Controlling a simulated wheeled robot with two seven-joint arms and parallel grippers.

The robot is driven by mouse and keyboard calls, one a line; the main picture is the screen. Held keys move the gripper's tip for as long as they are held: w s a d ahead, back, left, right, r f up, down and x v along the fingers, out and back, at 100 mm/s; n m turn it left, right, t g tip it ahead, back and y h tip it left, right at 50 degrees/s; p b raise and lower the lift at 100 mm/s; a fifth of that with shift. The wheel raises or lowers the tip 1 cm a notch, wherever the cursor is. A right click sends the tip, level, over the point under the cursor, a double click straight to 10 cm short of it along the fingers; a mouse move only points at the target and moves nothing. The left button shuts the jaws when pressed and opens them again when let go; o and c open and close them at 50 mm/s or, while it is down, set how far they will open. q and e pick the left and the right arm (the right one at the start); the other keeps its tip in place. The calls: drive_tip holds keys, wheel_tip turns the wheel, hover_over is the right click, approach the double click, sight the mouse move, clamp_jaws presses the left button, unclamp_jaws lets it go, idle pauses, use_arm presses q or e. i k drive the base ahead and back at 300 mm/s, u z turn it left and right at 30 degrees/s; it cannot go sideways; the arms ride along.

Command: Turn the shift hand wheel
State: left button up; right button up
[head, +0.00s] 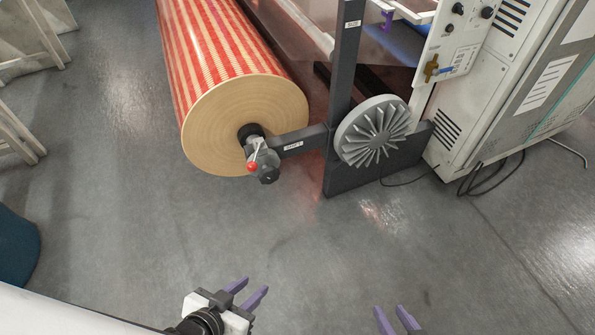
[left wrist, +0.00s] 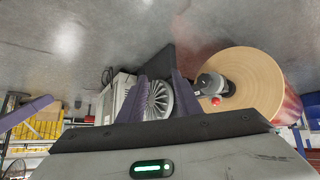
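A small dark grey hand wheel (head: 267,172) with a red knob (head: 252,167) sits at the end of the roll's shaft, beside a bar with a white label too small to read. The red knob also shows in the left wrist view (left wrist: 215,101). A large grey finned wheel (head: 374,131) is on the dark upright post, and it shows between the fingers in the left wrist view (left wrist: 157,97). My left gripper (head: 247,290) is open and empty, low in the head view, well short of both wheels. My right gripper (head: 396,319) is open and empty at the bottom edge.
A big red-and-cream striped roll (head: 218,50) lies behind the small wheel. A dark post (head: 344,60) stands beside it. A white machine cabinet (head: 500,90) is at the right, with black cables (head: 480,180) on the floor. The grey floor ahead is clear.

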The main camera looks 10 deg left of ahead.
sight(269, 175)
drive_tip(key=z, duration=1.05)
drive_tip(key=i, duration=2.05)
drive_tip(key=u, duration=2.85)
